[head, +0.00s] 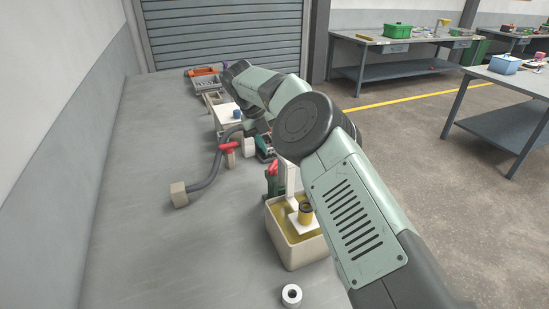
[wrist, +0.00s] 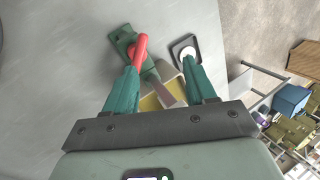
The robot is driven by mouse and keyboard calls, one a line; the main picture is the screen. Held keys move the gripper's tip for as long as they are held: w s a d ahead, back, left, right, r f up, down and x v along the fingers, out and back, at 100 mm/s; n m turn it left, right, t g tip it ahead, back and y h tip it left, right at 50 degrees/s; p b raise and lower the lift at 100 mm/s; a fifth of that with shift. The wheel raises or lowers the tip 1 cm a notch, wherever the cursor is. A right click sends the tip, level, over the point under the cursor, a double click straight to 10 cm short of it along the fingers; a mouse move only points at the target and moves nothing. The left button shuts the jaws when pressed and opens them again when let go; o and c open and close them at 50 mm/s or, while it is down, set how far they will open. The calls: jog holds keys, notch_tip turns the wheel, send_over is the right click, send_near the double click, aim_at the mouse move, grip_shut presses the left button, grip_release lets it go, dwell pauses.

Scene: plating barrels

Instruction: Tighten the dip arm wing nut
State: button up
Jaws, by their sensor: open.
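My gripper (wrist: 160,68) is open, with its two teal fingers apart and nothing held between them in the wrist view. A red lever-like piece (wrist: 139,50) on a green body (wrist: 122,38) shows just beyond the left fingertip; I cannot tell whether they touch. A red and green fitting (head: 272,180) stands by the white post (head: 292,178) at the back of the tank (head: 297,257) in the head view; it looks like the same part. I cannot make out the wing nut's shape for sure. In the head view my arm hides much of this area.
The tank holds yellow liquid and a white piece with a dark-topped yellow cylinder (head: 305,212). A white ring (head: 291,295) lies in front. A grey hose (head: 205,175) with a red-handled valve (head: 228,148) ends at a beige block (head: 179,195). The bench's left side is clear.

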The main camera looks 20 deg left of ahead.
jog(key=n, duration=0.1)
jog(key=n+t+h, duration=0.1)
jog(key=n+t, duration=0.1)
jog(key=n, duration=0.1)
jog(key=shift+s+a+f, duration=0.1)
jog(key=shift+s+f, duration=0.1)
jog(key=shift+f, duration=0.05)
jog(key=n+t, duration=0.2)
jog(key=n, duration=0.1)
jog(key=shift+s+f+h, duration=0.15)
jog(key=shift+f+h, duration=0.05)
jog(key=shift+h, duration=0.2)
jog(key=n+t, duration=0.2)
jog(key=n, duration=0.3)
jog(key=n+t+y, duration=0.4)
jog(key=n+y, duration=0.2)
jog(key=n, duration=1.2)
send_near(272, 166)
jog(key=x, duration=1.3)
jog(key=c, duration=0.9)
jog(key=shift+h, duration=0.3)
jog(key=shift+c, duration=0.2)
